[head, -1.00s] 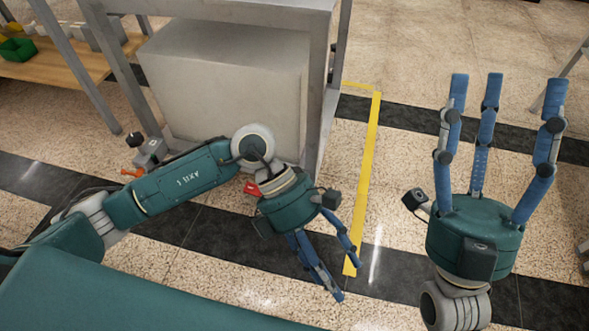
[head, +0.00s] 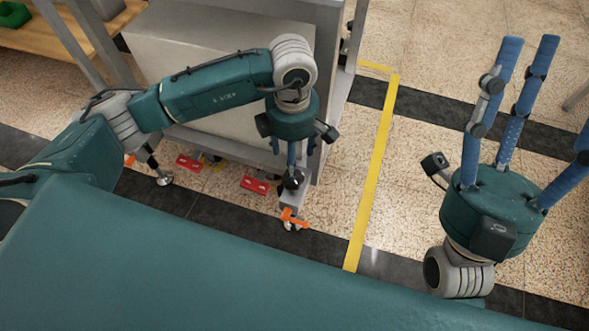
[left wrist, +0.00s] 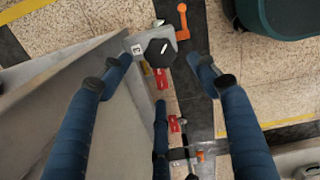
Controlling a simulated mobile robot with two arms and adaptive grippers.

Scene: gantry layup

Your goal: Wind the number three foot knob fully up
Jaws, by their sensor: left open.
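A dark foot knob (head: 292,181) sits on a grey bracket at the near right corner of the grey frame. In the left wrist view the knob (left wrist: 160,52) is a black hexagon, with a small white label (left wrist: 136,49) beside it, too small to read for sure. My left gripper (head: 291,163) points down just above the knob, open. In the left wrist view its blue fingers (left wrist: 160,72) are spread around the knob, apart from it; contact cannot be seen. My right gripper (head: 535,85) is open and empty, fingers up, off to the right.
An orange lever (head: 293,217) sticks out beside the knob's foot. Red pedals or blocks (head: 255,186) lie low along the frame (head: 330,130). A yellow floor line (head: 374,180) runs to the right, with clear floor around it.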

